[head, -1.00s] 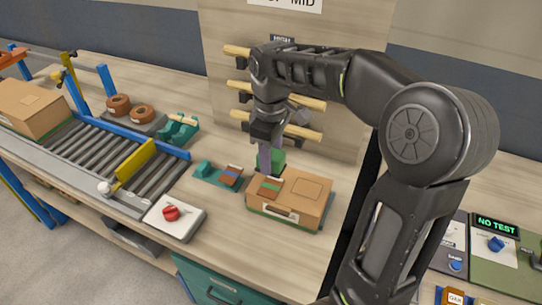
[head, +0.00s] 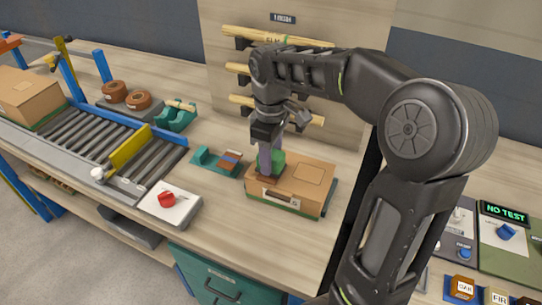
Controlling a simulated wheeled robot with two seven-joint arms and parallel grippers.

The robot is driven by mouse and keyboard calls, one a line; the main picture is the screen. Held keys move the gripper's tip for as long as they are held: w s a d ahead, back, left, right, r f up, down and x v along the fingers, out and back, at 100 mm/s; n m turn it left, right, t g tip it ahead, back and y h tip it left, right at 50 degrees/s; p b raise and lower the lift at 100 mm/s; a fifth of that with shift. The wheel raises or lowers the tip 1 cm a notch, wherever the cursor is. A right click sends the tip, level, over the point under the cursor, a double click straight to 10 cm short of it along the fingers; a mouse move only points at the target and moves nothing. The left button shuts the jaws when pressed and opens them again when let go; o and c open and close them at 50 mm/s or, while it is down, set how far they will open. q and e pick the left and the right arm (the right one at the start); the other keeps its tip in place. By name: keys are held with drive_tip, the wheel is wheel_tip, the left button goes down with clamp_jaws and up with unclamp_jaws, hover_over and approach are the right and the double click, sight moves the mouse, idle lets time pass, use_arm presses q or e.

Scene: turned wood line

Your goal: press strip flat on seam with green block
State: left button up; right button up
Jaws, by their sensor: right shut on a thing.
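My right gripper (head: 266,160) points down and is shut on the green block (head: 279,160), which shows partly behind the fingers. The block is low over the left end of a brown cardboard box (head: 300,184); whether it touches the top I cannot tell. A small brown patch (head: 267,179) shows just below the fingers on the box top. I cannot tell whether it is the strip, and the fingers and block hide the seam there. My left gripper is not in view.
Left of the box is a green holder (head: 204,157) with a small striped piece (head: 230,160). A white panel with a red knob (head: 167,199) is at front left. A roller conveyor (head: 95,140) carries another box (head: 27,96). Wooden rods (head: 240,68) hang behind my arm.

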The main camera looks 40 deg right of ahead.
drive_tip(key=shift+f+b, duration=0.35)
drive_tip(key=shift+f, duration=0.2)
idle(0.9)
drive_tip(key=shift+f, duration=0.1)
idle(1.1)
wheel_tip(320, 180, up, 7)
drive_tip(key=p, duration=0.6)
idle(0.7)
